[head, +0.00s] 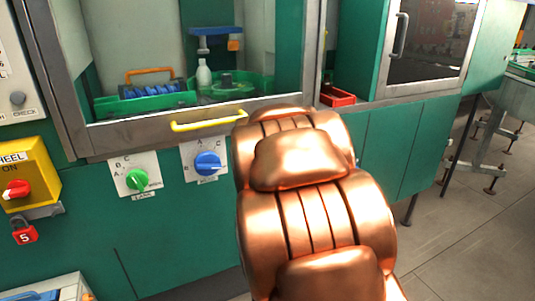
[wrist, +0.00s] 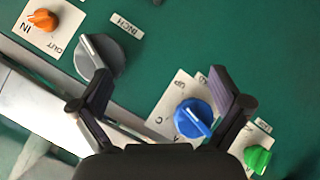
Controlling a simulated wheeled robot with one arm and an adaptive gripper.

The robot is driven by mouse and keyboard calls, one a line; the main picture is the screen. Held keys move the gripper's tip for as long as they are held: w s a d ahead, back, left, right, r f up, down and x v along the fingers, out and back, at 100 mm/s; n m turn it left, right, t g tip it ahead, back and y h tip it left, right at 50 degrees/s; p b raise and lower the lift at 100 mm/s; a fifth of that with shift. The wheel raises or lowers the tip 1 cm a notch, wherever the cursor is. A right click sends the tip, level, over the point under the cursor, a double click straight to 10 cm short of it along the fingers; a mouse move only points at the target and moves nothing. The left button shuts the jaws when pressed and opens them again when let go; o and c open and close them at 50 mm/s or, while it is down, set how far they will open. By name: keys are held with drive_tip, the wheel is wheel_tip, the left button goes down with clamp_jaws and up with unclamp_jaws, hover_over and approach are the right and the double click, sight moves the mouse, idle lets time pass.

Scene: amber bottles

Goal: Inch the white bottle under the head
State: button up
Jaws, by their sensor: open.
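The white bottle (head: 203,76) stands upright behind the machine's window, at the edge of a green round fixture (head: 226,84). In the wrist view, a grey knob (wrist: 97,58) beside an INCH label (wrist: 127,25) lies at the left finger. My gripper (wrist: 162,85) is open and empty, facing the green panel. A blue knob (wrist: 193,118) is nearer its right finger. The gripper is hidden in the head view by my copper arm.
A yellow handle (head: 208,121) runs below the window. The green knob (head: 137,180) and a yellow switch box (head: 27,178) with a red lock (head: 25,233) are on the left. An orange IN/OUT knob (wrist: 43,19) is at the wrist view's upper left. Open floor lies right.

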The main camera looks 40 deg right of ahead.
drive_tip(key=shift+w+d+r+n+t+b, duration=0.35)
drive_tip(key=shift+w+d+n+t, duration=0.4)
drive_tip(key=shift+w+d+t, duration=1.05)
drive_tip(key=shift+w+d+r+n+t+b, duration=0.35)
drive_tip(key=shift+w+d+n+t, duration=0.75)
drive_tip(key=shift+d, duration=1.35)
drive_tip(key=shift+w+d+r+n+t+b, duration=0.4)
drive_tip(key=shift+w+d+t, duration=0.6)
drive_tip(key=shift+w+d, duration=1)
drive_tip(key=shift+s+d+f, duration=0.1)
drive_tip(key=shift+s+d, duration=0.05)
drive_tip(key=shift+c, duration=0.3)
drive_tip(key=c, duration=0.8)
drive_tip(key=shift+m, duration=0.25)
